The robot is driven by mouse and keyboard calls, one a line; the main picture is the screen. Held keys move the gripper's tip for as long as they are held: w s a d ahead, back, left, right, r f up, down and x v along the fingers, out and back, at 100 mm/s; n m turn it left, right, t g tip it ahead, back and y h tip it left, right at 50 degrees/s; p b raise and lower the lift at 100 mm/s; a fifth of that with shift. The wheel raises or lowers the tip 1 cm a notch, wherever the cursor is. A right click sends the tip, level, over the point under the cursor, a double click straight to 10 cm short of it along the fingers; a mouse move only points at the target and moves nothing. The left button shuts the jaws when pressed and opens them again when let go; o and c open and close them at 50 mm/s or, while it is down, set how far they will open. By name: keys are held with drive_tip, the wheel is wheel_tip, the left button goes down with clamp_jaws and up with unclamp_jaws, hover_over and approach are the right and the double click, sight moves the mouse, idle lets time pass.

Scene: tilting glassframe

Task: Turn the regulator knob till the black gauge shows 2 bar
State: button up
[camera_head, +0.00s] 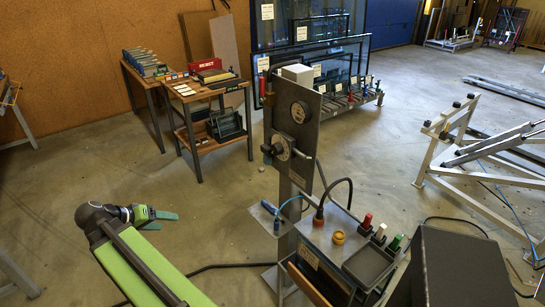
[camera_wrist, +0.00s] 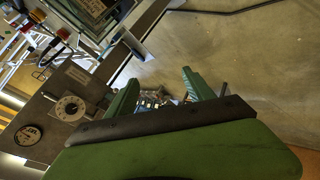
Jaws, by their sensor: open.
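A grey upright panel (camera_head: 318,135) stands on a post in the middle of the head view. A round dark-looking gauge (camera_head: 300,112) is near its top, and a round pale dial with a dark centre (camera_head: 281,148), which looks like the regulator knob, is below it. In the wrist view the gauge (camera_wrist: 28,136) and the dial (camera_wrist: 69,108) are at the left; the gauge reading is too small to tell. My gripper (camera_head: 160,217) is well left of the panel, apart from it. Its green fingers (camera_wrist: 160,85) are spread and nothing is held between them.
A workbench box with a tray (camera_head: 370,265) and an orange knob (camera_head: 338,237) stands below the panel. Red, white and green handles rise beside it. Hoses run nearby. A metal frame (camera_head: 430,150) stands right. Open concrete floor (camera_head: 220,205) lies between my gripper and the panel.

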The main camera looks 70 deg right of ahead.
drive_tip(key=s+d+r+m+g+h+b, duration=0.1)
drive_tip(key=s+d+r+m+g, duration=0.15)
drive_tip(key=d, duration=0.25)
drive_tip(key=s+d+r+m+g+h, duration=0.1)
drive_tip(key=s+d+r+m+h, duration=0.1)
drive_tip(key=s+d, duration=0.25)
drive_tip(key=s+d+r+m+g+h+b, duration=0.1)
drive_tip(key=s+d+r+m, duration=0.15)
drive_tip(key=d, duration=0.25)
drive_tip(key=m+g+h, duration=0.2)
drive_tip(key=m+g, duration=0.2)
approach(274, 149)
drive_tip(key=shift+t, duration=0.25)
drive_tip(key=x, duration=0.9)
drive_tip(key=shift+s+d+r+b, duration=0.1)
drive_tip(key=shift+b, duration=0.3)
drive_tip(key=shift+c, duration=0.2)
